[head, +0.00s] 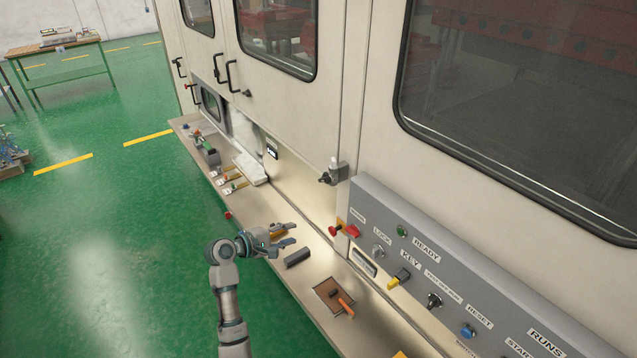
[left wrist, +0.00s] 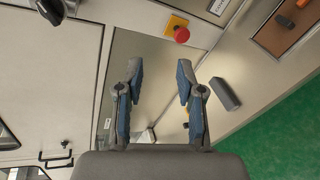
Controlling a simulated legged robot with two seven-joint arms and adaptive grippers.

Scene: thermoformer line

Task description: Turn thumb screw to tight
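A dark knob, which looks like the thumb screw (head: 325,180), sticks out of a grey bracket (head: 341,174) on the cream machine wall. What looks like the same dark part (left wrist: 52,10) is cut off at the top left of the left wrist view. How tight it is cannot be told. My left gripper (head: 292,235) is below the knob in the head view, over the ledge and apart from the knob. In the left wrist view its two fingers (left wrist: 160,75) are spread with nothing between them. My right gripper is in neither view.
A red emergency stop (head: 351,231) sits on the wall, right of the gripper. A sloped grey control panel (head: 480,290) juts out at the right. A dark grey block (head: 298,257) and a brown tray (head: 322,304) lie on the ledge.

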